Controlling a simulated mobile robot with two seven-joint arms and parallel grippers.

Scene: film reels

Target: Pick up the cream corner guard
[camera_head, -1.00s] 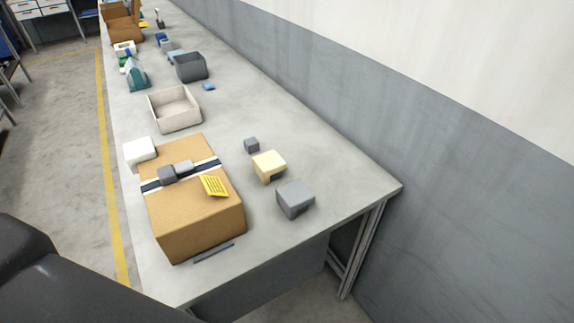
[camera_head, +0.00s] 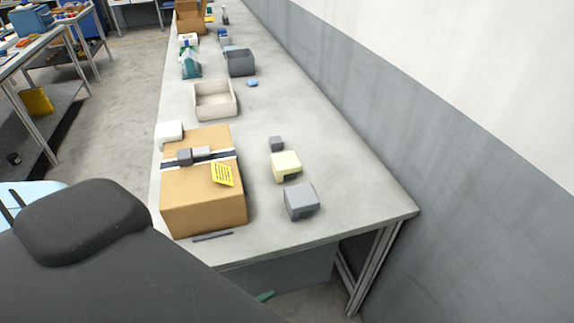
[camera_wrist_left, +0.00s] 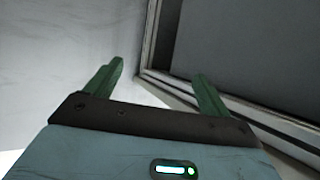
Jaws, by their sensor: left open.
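The cream corner guard (camera_head: 286,166) is a small pale yellow block with a notch in its underside. It rests on the long grey table (camera_head: 350,190), right of the cardboard box, in the head view. My left gripper (camera_wrist_left: 158,80) is open in the left wrist view, its green fingers apart with nothing between them. In the head view only a small green tip, apparently one of its fingers, shows below the table's near edge; my dark arm hides the rest. The guard is not visible in the wrist view. My right gripper is not in view.
A grey block (camera_head: 301,201) stands just in front of the guard and a smaller grey block (camera_head: 276,143) just behind it. The cardboard box (camera_head: 203,208) is to the left. A beige open bin (camera_head: 215,113) stands farther back. A wall (camera_head: 480,200) runs along the right.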

